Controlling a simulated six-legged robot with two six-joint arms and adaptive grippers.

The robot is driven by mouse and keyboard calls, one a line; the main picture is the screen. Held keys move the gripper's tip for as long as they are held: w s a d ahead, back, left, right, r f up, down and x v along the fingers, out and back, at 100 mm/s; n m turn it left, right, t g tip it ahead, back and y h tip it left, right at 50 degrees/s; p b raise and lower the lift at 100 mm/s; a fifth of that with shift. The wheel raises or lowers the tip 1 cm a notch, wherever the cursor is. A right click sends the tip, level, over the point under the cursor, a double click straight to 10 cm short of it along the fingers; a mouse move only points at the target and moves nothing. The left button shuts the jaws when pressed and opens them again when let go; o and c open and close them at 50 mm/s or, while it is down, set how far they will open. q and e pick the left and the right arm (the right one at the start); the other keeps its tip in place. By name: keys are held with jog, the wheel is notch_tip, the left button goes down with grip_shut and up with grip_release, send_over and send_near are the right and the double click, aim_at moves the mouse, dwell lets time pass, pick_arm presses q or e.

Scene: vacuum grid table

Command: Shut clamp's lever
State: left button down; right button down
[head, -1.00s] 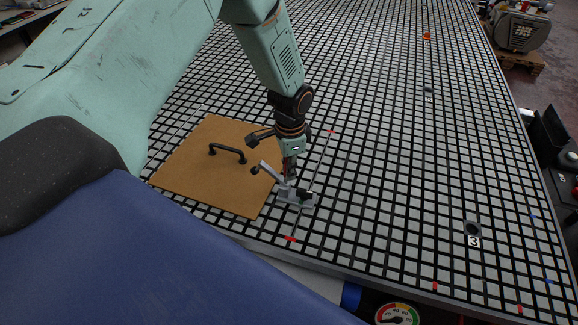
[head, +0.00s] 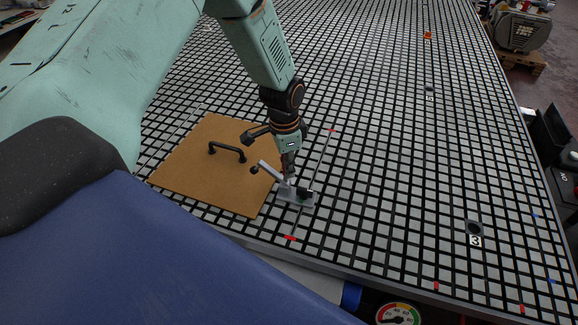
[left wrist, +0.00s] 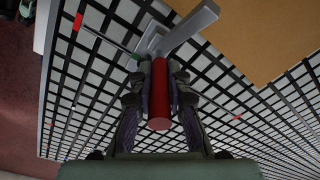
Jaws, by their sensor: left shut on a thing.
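The clamp (head: 299,196) is a small grey metal toggle clamp at the right edge of the brown board (head: 222,175). Its grey pressing arm (head: 268,171) is raised and tilted, with a dark tip above the board. In the left wrist view the lever (left wrist: 159,95) has a red round grip, and the pressing arm (left wrist: 190,28) runs to the upper right. My left gripper (head: 288,176) comes down over the clamp. It is shut on the lever's red grip, which sits between both fingers in the left wrist view (left wrist: 160,85). My right gripper is not in view.
A black handle (head: 227,152) stands on the board left of the clamp. The gridded table (head: 400,170) is mostly clear to the right, with numbered holes and small red marks. The table's front edge (head: 390,287) is close, with a dial gauge (head: 397,314) below it.

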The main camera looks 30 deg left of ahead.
aim_at(272, 169)
pick_arm(q)
jog(key=shift+s+a+f+t+h+b, duration=0.25)
jog(key=shift+a+h+b, duration=0.55)
jog(key=shift+b, duration=1.2)
jog(key=shift+a+t+h+b, duration=0.35)
jog(key=shift+h+b, duration=0.85)
jog(key=shift+b, duration=0.75)
jog(key=shift+s+a+f+t+h+b, duration=0.25)
jog(key=shift+a+h+b, duration=0.55)
jog(key=shift+b, duration=1.2)
jog(key=shift+a+t+h+b, duration=0.1)
jog(key=shift+t+h+b, duration=0.15)
jog(key=shift+h+b, duration=0.9)
jog(key=shift+r, duration=0.1)
jog(key=c, duration=1.3)
grip_release()
jog(key=shift+s, duration=0.1)
jog(key=v, duration=1.2)
jog(key=shift+r, duration=0.15)
